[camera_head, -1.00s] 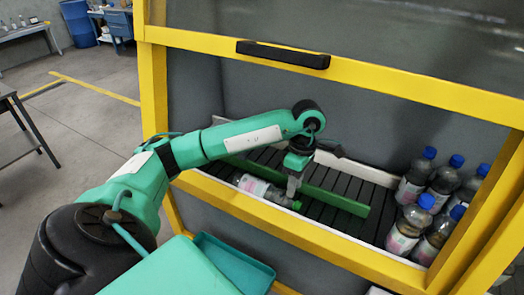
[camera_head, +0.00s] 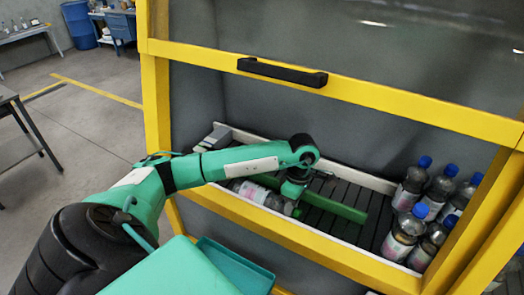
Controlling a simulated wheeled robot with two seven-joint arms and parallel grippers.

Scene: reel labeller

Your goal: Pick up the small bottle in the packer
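The small bottle (camera_head: 252,192) lies on its side on the dark slatted conveyor inside the yellow-framed packer (camera_head: 160,130). It is clear with a pink and white label, and its green cap end points right toward the front. My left gripper (camera_head: 291,206) reaches in over the front rail and points down at the neck and cap end of the bottle. The wrist and arm hide part of the bottle and most of the fingers, so I cannot tell whether they are open or closed on it. My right gripper is not in view.
Several upright bottles with blue caps (camera_head: 403,233) stand at the right end of the packer. A green divider bar (camera_head: 345,210) runs along the conveyor. The raised door with a black handle (camera_head: 282,72) is above my arm. A teal tray (camera_head: 236,266) is below the front rail.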

